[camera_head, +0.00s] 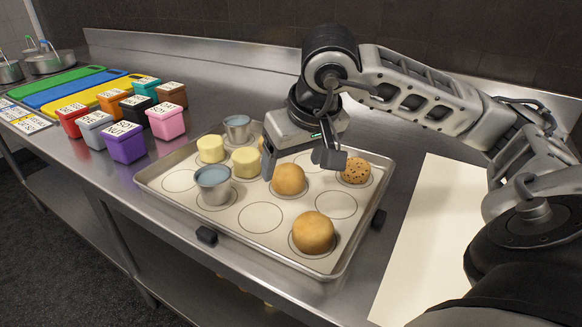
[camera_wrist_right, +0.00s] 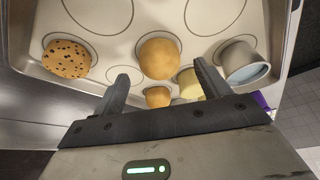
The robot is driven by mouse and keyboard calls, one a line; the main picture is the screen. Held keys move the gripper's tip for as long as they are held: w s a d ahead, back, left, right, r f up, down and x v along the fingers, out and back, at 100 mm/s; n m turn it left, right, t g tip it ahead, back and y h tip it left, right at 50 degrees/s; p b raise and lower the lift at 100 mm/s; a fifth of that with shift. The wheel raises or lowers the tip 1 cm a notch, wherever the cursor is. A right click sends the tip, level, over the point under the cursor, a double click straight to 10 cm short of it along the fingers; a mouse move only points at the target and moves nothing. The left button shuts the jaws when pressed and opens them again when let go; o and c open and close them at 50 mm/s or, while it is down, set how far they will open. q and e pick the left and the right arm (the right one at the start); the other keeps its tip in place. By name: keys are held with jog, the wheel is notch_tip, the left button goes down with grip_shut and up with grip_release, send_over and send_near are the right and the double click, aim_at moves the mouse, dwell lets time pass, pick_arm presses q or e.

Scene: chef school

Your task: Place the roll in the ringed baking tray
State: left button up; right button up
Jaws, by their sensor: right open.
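The baking tray (camera_head: 160,197) lies on the steel counter with a pale mat marked with rings. A golden-brown roll (camera_head: 288,179) stands in its middle, under my right gripper (camera_head: 301,163). A second roll (camera_head: 312,233) sits in a ring at the near right corner. Another (camera_head: 262,143) is mostly hidden behind my gripper. My right gripper is open and empty. In the right wrist view, the middle roll (camera_wrist_right: 160,58) lies just beyond the gap between its fingertips (camera_wrist_right: 163,82), with the farther roll (camera_wrist_right: 158,96) lower down, between the fingers. My left gripper is out of view.
The tray also holds a speckled bun (camera_head: 355,171), pale yellow cylinders (camera_head: 246,162) and metal cups (camera_head: 213,187). Several rings are empty, including one at front (camera_head: 261,217). Coloured tubs (camera_head: 125,143) and boards (camera_head: 65,92) stand left. A pale sheet (camera_head: 425,225) lies right.

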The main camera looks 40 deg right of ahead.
jog(key=d+p+v, duration=0.1)
jog(key=v, duration=0.7)
jog(key=shift+a+r, duration=0.2)
jog(key=shift+a, duration=0.3)
jog(key=shift+s, duration=0.1)
